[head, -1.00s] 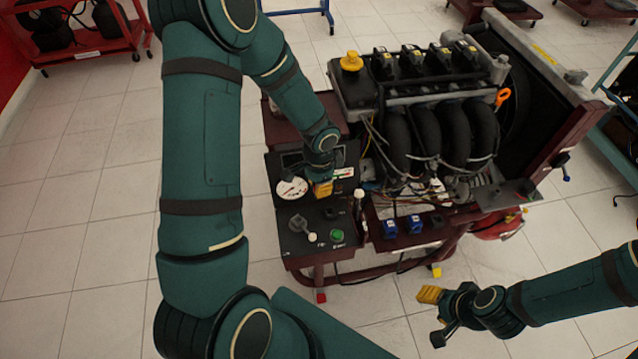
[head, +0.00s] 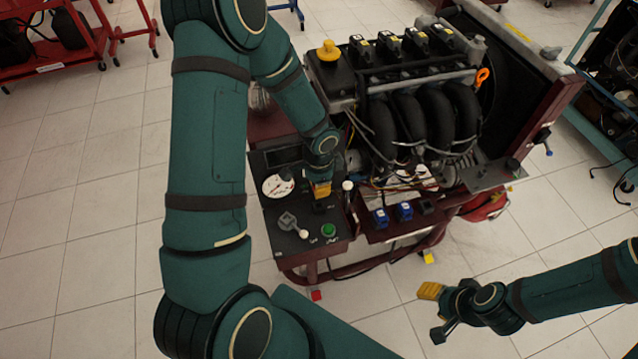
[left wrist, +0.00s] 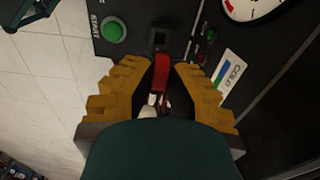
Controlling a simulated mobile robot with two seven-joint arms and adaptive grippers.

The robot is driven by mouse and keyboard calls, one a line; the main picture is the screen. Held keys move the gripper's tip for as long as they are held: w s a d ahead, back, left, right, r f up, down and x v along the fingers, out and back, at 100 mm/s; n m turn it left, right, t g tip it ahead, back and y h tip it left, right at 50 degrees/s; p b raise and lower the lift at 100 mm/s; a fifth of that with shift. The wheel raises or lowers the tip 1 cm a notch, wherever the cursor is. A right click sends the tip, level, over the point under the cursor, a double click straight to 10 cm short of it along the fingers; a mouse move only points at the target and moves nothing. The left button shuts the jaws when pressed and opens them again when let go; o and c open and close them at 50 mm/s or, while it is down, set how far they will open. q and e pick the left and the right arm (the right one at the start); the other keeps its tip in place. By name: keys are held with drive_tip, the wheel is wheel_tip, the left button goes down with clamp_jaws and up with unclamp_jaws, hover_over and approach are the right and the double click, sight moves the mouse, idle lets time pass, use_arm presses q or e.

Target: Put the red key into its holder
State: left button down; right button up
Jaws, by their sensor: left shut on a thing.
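The red key (left wrist: 161,72) shows in the left wrist view between the yellow fingers of my left gripper (left wrist: 151,82). The gripper is shut on it. The key's front end points at a black square holder (left wrist: 160,38) on the dark control panel, and overlaps its near edge in the picture. I cannot tell whether they touch. In the head view my left gripper (head: 321,189) is low over the panel (head: 262,226), just above the holder; the key cannot be made out there. My right gripper (head: 430,291) hangs over the floor at lower right, its opening unclear.
The green start button (left wrist: 114,30) and a white gauge (head: 278,186) lie beside the holder. The engine (head: 410,110) rises to the right. The floor on the left is clear.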

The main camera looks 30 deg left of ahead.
use_arm(q)
drive_tip(key=shift+f+b, duration=0.3)
drive_tip(key=shift+f, duration=0.5)
drive_tip(key=shift+r, duration=0.1)
use_arm(e)
drive_tip(key=shift+w+f, duration=0.15)
drive_tip(key=shift+f, duration=0.4)
use_arm(q)
drive_tip(key=shift+f+b, duration=0.6)
drive_tip(key=shift+f, duration=0.1)
use_arm(e)
drive_tip(key=shift+f, duration=0.7)
use_arm(q)
drive_tip(key=shift+f+b, duration=0.3)
drive_tip(key=shift+f, duration=0.05)
use_arm(e)
drive_tip(key=shift+f, duration=0.3)
use_arm(q)
drive_tip(key=shift+f+b, duration=0.55)
drive_tip(key=shift+f, duration=0.05)
use_arm(e)
drive_tip(key=shift+f, duration=0.5)
use_arm(q)
drive_tip(key=shift+f, duration=0.65)
use_arm(e)
drive_tip(key=shift+f, duration=0.1)
use_arm(q)
drive_tip(key=c, duration=0.6)
unclamp_jaws()
